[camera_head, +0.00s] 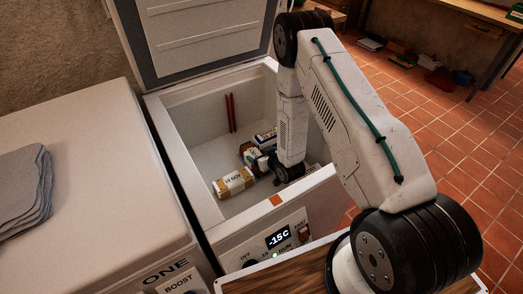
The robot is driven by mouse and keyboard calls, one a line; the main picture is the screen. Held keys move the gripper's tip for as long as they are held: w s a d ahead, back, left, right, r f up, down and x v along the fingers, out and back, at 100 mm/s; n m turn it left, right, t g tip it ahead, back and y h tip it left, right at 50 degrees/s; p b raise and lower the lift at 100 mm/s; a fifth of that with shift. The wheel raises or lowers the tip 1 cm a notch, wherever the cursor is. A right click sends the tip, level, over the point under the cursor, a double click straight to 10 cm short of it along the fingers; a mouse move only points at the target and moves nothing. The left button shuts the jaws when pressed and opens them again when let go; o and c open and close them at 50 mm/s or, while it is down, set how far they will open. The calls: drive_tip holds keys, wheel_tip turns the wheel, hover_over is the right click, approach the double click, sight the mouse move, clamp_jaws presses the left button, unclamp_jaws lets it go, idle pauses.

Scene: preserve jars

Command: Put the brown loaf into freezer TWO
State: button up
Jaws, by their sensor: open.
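My arm reaches down into an open white chest freezer (176,150) with a display reading -15C. Its own number label does not show. My gripper (276,180), dark and open, is low inside it, near the front right, beside several packages. One is a white and tan labelled package (234,182) lying near the front wall. I cannot make out a brown loaf for certain; the arm and the front wall hide part of the inside.
A closed white freezer marked ONE (80,180) stands to the left, with grey folded cloths (22,190) on its lid. The open lid (200,35) stands up behind. Red sticks (230,113) lean inside. A wooden surface (300,280) lies in front.

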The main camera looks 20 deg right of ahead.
drive_tip(key=shift+s+r, duration=0.15)
wheel_tip(320, 180, up, 24)
drive_tip(key=w+d+g+h, duration=0.1)
drive_tip(key=d+g+h, duration=0.1)
drive_tip(key=g, duration=0.2)
drive_tip(key=s+r+m+g, duration=0.1)
drive_tip(key=s+r+g, duration=0.1)
drive_tip(key=s+r, duration=0.95)
drive_tip(key=s+r+g, duration=0.1)
drive_tip(key=s+r, duration=0.3)
drive_tip(key=s, duration=0.5)
drive_tip(key=s+r+m+g, duration=0.1)
drive_tip(key=s+r+g, duration=0.1)
drive_tip(key=s+r, duration=0.3)
drive_tip(key=s+r+g, duration=0.1)
drive_tip(key=s+r, duration=0.3)
drive_tip(key=s, duration=0.9)
drive_tip(key=shift+s+a+r+g, duration=0.2)
drive_tip(key=shift+a+r+g, duration=0.05)
drive_tip(key=shift+a+g, duration=0.15)
